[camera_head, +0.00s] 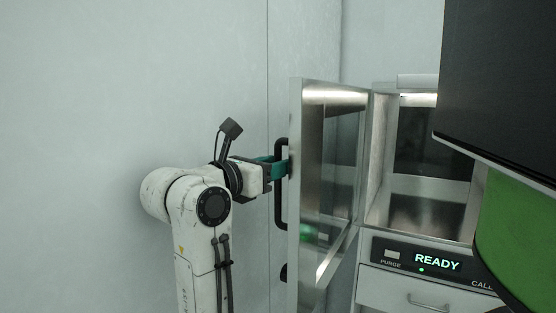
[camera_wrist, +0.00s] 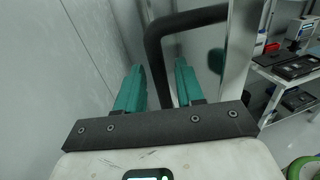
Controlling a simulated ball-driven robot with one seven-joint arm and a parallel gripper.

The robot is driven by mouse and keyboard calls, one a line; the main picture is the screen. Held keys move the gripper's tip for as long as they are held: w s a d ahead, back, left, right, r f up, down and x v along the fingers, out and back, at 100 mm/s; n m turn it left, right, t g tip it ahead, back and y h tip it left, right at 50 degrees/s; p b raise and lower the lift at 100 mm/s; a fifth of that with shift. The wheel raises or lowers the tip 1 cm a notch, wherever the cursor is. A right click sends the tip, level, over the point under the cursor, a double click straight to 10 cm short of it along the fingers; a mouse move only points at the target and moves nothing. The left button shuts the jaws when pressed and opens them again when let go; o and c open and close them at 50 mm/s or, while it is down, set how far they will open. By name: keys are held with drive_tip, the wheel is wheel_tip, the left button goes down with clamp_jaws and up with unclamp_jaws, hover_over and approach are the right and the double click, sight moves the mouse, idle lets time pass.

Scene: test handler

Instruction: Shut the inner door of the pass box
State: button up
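The inner door (camera_head: 309,190) of the pass box, a steel-framed door with a dark window, stands wide open, swung out to the left of the box opening. Its black bar handle (camera_head: 280,212) is on the door's left face. My gripper (camera_head: 279,167) reaches the handle from the left, its teal fingers at the upright bar. In the wrist view, the handle (camera_wrist: 182,22) runs down between the two fingers of my gripper (camera_wrist: 159,68), with a gap showing on both sides. The fingers are open. Contact with the door is hidden.
The pass box opening (camera_head: 405,212) is lit and looks empty. Below it are a panel reading READY (camera_head: 437,262) and a drawer (camera_head: 425,303). A dark screen-like object (camera_head: 500,80) blocks the right. A wall is close at left. The wrist view shows a shelf bench (camera_wrist: 290,72).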

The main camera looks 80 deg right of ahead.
drive_tip(key=shift+s+d, duration=0.35)
drive_tip(key=shift+d, duration=0.3)
drive_tip(key=shift+c, duration=0.3)
clamp_jaws()
